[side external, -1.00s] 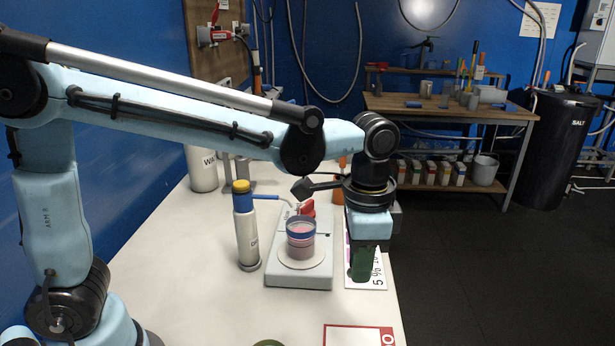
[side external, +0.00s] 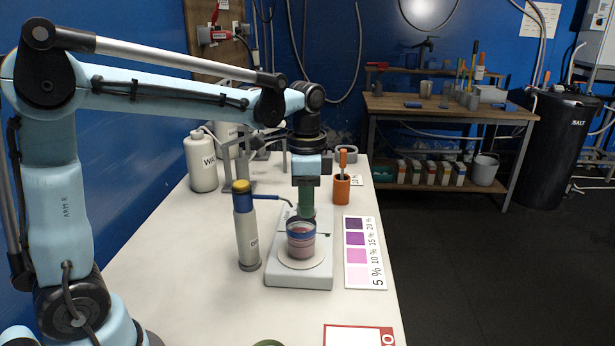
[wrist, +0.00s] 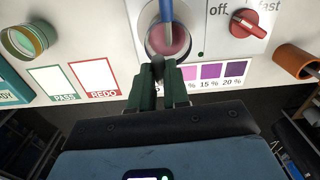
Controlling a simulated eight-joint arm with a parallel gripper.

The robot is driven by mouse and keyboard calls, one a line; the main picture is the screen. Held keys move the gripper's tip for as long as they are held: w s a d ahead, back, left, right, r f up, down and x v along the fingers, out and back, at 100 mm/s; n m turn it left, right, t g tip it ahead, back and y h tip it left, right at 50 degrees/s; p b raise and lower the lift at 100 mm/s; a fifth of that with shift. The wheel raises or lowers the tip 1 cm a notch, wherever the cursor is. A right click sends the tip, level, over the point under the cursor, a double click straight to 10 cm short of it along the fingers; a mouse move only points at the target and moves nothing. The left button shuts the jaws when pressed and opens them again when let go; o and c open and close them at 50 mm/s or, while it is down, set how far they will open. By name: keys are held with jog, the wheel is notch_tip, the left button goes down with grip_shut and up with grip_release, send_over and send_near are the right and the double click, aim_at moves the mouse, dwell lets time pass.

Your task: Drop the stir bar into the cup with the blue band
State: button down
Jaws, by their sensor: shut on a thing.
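The cup with the blue band (side external: 301,248) stands upright on the round plate of a white stirrer (side external: 284,274) and holds pink liquid. In the wrist view the cup (wrist: 168,42) is just beyond my fingertips, its pink contents visible. My gripper (side external: 306,212) points down with its green fingers right over the cup's mouth. In the wrist view my gripper (wrist: 158,72) is shut on a small dark piece, which I take for the stir bar (wrist: 157,67); it is mostly hidden between the fingers. In the side view the stir bar cannot be made out.
A tall bottle with a yellow and blue top (side external: 246,228) stands close left of the stirrer. A purple colour chart (side external: 364,272) lies to the right. An orange holder (side external: 341,190) stands behind.

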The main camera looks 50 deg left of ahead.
jog(key=shift+f, duration=1.35)
jog(key=c, duration=1)
grip_release()
jog(key=shift+c, duration=0.2)
jog(key=shift+r, duration=0.1)
notch_tip(320, 180, up, 12)
